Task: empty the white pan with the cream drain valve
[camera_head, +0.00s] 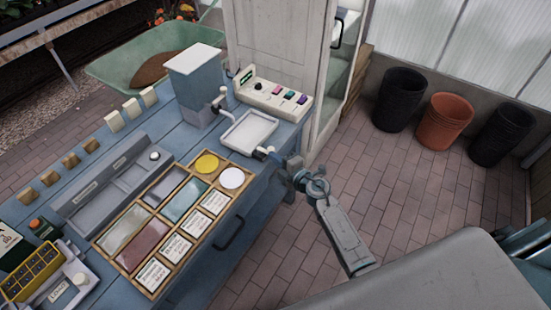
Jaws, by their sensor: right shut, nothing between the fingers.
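The white pan (248,132) is a shallow rectangular tray on the blue-grey bench, below the tap of a white-lidded tank. A small pale fitting (261,152), which looks like the drain valve, sits at the pan's front right corner, by the bench edge. My right gripper (272,157) reaches in from the lower right. It is shut and empty, close beside this fitting; I cannot tell whether it touches it. Whether liquid is in the pan is too small to tell. My left gripper is out of view.
The tank (195,85) with its tap (221,98) stands behind the pan. A cream control box (272,98) with coloured switches is at the back. A wooden tray (178,217) of coloured panels lies to the left. Several pots (447,120) stand on the brick floor, which is otherwise clear.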

